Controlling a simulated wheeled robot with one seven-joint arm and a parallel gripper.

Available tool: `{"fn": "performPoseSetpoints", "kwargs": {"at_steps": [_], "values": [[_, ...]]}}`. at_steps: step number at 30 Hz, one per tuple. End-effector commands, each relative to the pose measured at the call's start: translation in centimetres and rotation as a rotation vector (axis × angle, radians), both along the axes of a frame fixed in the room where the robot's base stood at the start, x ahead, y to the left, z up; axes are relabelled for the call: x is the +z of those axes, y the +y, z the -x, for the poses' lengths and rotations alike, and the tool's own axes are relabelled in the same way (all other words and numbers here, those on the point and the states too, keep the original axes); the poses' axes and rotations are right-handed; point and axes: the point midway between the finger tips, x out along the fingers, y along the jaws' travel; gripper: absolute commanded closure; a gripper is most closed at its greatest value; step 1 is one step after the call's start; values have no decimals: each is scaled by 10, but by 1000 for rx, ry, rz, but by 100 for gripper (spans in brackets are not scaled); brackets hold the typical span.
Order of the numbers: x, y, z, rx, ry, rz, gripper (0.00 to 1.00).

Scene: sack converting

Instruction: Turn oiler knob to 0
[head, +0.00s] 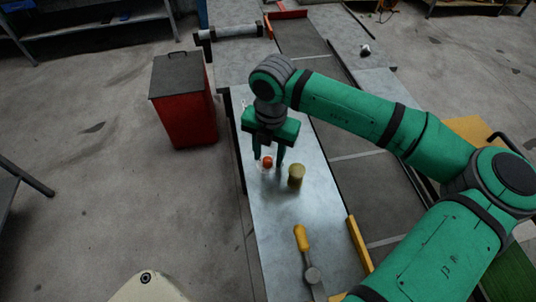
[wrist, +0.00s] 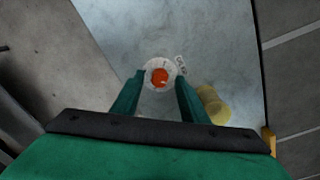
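The oiler knob (head: 267,162) is a small orange-red knob on the grey metal table, and it also shows in the wrist view (wrist: 160,77). In the wrist view it sits on a round pale dial (wrist: 150,65) with marks around it, too small to read. My gripper (head: 268,165) points down over the knob with its fingers apart. In the wrist view the fingertips lie on either side of the dial's near edge, and the knob shows between and just beyond them. I cannot tell whether a finger touches it.
A brass-yellow cylinder (head: 296,175) stands close to the right of my gripper. A yellow-handled lever (head: 302,238) is nearer on the table (head: 275,215). A yellow rail (head: 359,243) runs along the right edge. A red bin (head: 185,115) stands on the floor to the left.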

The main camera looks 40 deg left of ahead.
Motion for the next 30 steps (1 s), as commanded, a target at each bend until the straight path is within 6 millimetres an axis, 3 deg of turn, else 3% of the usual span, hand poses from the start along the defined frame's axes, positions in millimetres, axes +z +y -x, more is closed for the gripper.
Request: {"fn": "performPoseSetpoints", "kwargs": {"at_steps": [11, 12, 17, 30], "values": [[-7, 1, 1, 2, 0, 0, 60], [-7, 1, 1, 2, 0, 0, 62], [-7, 1, 0, 1, 0, 0, 100], [-6, 0, 0, 72, -2, 1, 100]]}}
